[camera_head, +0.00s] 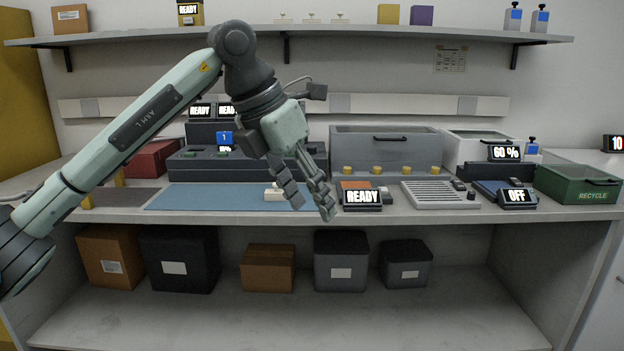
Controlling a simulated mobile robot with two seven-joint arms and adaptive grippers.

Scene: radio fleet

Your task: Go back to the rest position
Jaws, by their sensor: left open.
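My left arm comes in from the left, rises and bends down at its elbow. My left gripper (314,212) is open and empty, its fingers pointing down in front of the bench's front edge. It hides part of the blue mat (215,197) and of a small white object (275,193) on the mat's right end. My right arm and right gripper are not in the picture.
The bench (420,213) holds a dark charger-like unit (200,165), a "READY" display (362,197), a slotted grey tray (438,194), an "OFF" display (517,197) and a green recycle bin (580,185). Several boxes stand on the lower shelf (290,315).

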